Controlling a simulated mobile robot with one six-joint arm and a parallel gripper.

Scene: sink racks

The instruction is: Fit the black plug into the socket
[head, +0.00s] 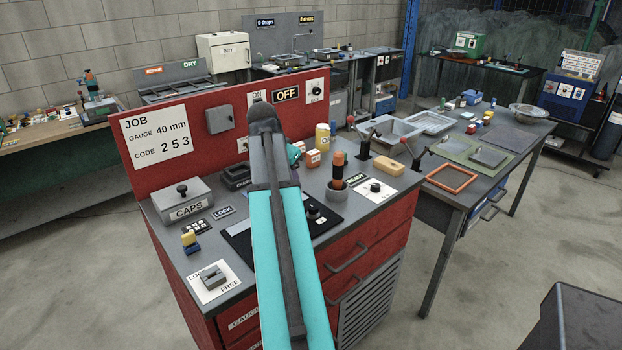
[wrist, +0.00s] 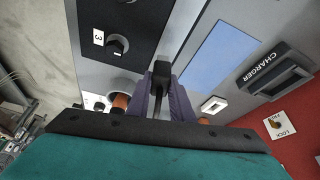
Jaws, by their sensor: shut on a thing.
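My gripper (wrist: 161,88) shows in the wrist view as two purple fingers shut on the black plug (wrist: 162,72). The plug sits between the fingertips, above the grey bench top. In the head view my arm crosses the middle of the red bench and hides most of the gripper and the plug. A small white plate (head: 243,145) is on the red back panel, partly behind my arm; I cannot tell whether it is the socket.
A black charger holder (head: 237,176) stands by the back panel and shows in the wrist view (wrist: 280,78). A CAPS box (head: 183,198) stands left.

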